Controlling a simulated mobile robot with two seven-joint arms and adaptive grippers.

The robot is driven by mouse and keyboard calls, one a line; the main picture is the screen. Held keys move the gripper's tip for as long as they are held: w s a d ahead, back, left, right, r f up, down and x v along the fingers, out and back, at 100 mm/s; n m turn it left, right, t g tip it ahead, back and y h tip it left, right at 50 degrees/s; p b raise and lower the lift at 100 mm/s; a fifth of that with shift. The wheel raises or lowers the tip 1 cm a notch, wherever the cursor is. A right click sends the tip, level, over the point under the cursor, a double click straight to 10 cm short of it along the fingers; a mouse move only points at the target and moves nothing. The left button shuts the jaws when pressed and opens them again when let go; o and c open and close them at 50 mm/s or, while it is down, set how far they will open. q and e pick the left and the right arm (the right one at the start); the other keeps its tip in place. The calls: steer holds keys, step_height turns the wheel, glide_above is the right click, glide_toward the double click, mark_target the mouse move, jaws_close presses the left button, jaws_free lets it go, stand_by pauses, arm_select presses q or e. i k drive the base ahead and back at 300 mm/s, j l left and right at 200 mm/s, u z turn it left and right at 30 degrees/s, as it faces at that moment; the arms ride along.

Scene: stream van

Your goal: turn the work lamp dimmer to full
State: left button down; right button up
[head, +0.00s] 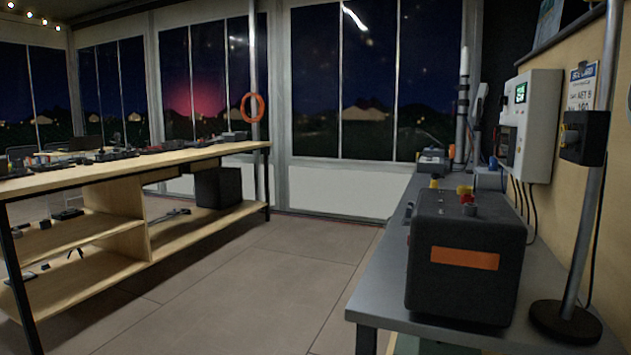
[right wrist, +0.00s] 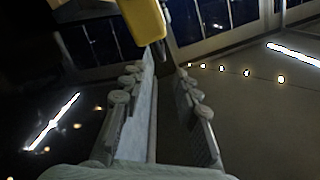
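A black box with a yellow rotary knob (head: 570,136) is fixed to a grey pole (head: 597,160) at the right of the head view. It looks like the lamp dimmer, but I cannot read its setting. The lamp head is not in view. In the right wrist view, my right gripper (right wrist: 166,72) has its two fingers apart with nothing between them. A yellow and dark shape (right wrist: 143,20) shows beyond the fingertips; I cannot tell what it is. Neither gripper shows in the head view, so my left gripper is out of sight.
The pole's round base (head: 565,322) stands on a grey bench (head: 385,290), beside a black case with an orange label (head: 465,258). A white wall box (head: 530,125) hangs behind. A long wooden bench (head: 120,165) is at left. The floor (head: 260,280) between is clear.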

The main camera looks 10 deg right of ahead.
mark_target(568, 137)
steer(key=k+j, duration=0.65)
steer(key=k, duration=0.15)
